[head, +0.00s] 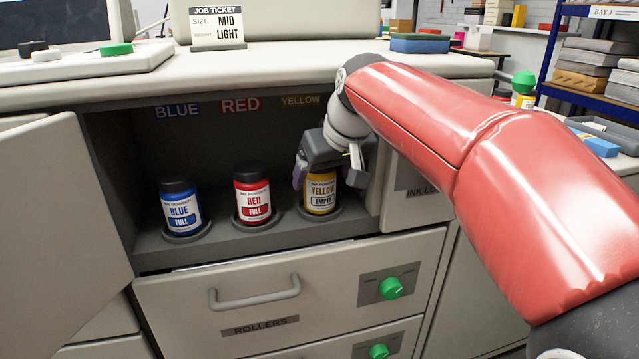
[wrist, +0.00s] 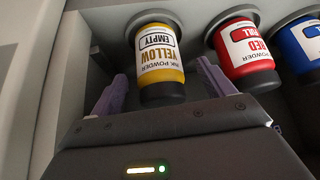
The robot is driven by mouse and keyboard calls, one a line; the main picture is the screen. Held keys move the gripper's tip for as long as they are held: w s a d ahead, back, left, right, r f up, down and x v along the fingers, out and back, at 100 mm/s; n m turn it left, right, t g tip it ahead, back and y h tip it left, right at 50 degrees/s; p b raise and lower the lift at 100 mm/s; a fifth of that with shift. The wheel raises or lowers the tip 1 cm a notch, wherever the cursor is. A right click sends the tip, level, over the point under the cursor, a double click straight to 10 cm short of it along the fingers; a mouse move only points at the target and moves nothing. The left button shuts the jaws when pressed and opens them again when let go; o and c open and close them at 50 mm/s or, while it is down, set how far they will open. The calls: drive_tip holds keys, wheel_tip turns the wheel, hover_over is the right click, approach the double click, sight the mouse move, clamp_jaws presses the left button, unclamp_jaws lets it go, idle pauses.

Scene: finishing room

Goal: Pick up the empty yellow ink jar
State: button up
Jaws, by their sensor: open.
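The yellow ink jar (head: 321,196), labelled EMPTY, stands upright in a round seat at the right end of the open cabinet compartment. In the head view my gripper (head: 328,180) is in front of it and hides its top. In the wrist view the yellow jar (wrist: 160,58) shows with its black lid toward me. My gripper (wrist: 158,88) is open, with one purple finger on each side of the jar's lid end. I see gaps between the fingers and the jar. Nothing is held.
The red jar (head: 252,197) and blue jar (head: 181,210), both labelled FULL, stand in seats to the left. The cabinet's side wall (head: 400,195) is close on the right. An open door (head: 65,210) is at left. A drawer with a handle (head: 254,297) lies below.

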sight(321, 184)
drive_tip(key=x, duration=0.4)
drive_tip(key=shift+s+d, duration=0.15)
drive_tip(key=c, duration=1.1)
